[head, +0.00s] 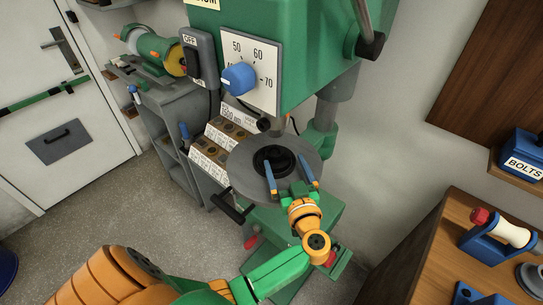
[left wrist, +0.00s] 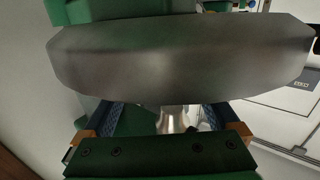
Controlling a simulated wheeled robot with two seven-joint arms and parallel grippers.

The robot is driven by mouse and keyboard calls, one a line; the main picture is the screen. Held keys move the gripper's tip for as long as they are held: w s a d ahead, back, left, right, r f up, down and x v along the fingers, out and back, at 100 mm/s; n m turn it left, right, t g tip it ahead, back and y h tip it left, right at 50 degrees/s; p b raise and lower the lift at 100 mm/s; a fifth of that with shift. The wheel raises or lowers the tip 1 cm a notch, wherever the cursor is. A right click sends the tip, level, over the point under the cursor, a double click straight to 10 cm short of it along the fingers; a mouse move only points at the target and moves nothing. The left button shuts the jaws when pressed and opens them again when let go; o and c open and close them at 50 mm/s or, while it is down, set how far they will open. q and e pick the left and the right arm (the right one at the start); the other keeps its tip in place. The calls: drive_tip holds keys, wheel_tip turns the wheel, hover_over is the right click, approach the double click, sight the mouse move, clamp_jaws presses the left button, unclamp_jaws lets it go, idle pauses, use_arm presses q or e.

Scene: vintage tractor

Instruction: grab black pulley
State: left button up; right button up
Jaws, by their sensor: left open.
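The black pulley (head: 268,155) lies on the round grey table (head: 240,168) of the green drill press in the head view. My left gripper (head: 285,159) is open and empty, with its two blue fingers reaching over the table's near edge. In the head view the left finger overlaps the pulley and the right finger is just right of it. I cannot tell their height difference. In the left wrist view the grey table edge (left wrist: 180,60) fills the upper middle and hides part of the fingers; the pulley does not show there. My right gripper is not in view.
The drill press head (head: 320,60) with a blue knob (head: 239,77) overhangs the table. A black handle (head: 229,206) sticks out at the table's left. A wooden bench (head: 450,235) with a blue spool holder stands at right. Grey shelves (head: 165,115) stand at left.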

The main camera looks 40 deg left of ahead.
sight(277, 160)
use_arm(q)
drive_tip(key=shift+a+f+g, duration=0.15)
drive_tip(key=shift+a+g, duration=0.25)
drive_tip(key=shift+s+a+r+p, duration=0.1)
drive_tip(key=shift+a+r+p, duration=0.1)
drive_tip(key=shift+p, duration=0.1)
drive_tip(key=shift+a+r+p, duration=0.6)
drive_tip(key=shift+a, duration=0.05)
drive_tip(key=w+a, duration=0.1)
drive_tip(key=w+a+f, duration=0.1)
drive_tip(key=shift+w+a+f, duration=0.2)
drive_tip(key=shift+a+f, duration=0.05)
drive_tip(key=shift+a, duration=0.1)
drive_tip(key=shift+s+d+r, duration=0.15)
drive_tip(key=shift+d+r, duration=0.05)
drive_tip(key=c, duration=0.6)
clamp_jaws()
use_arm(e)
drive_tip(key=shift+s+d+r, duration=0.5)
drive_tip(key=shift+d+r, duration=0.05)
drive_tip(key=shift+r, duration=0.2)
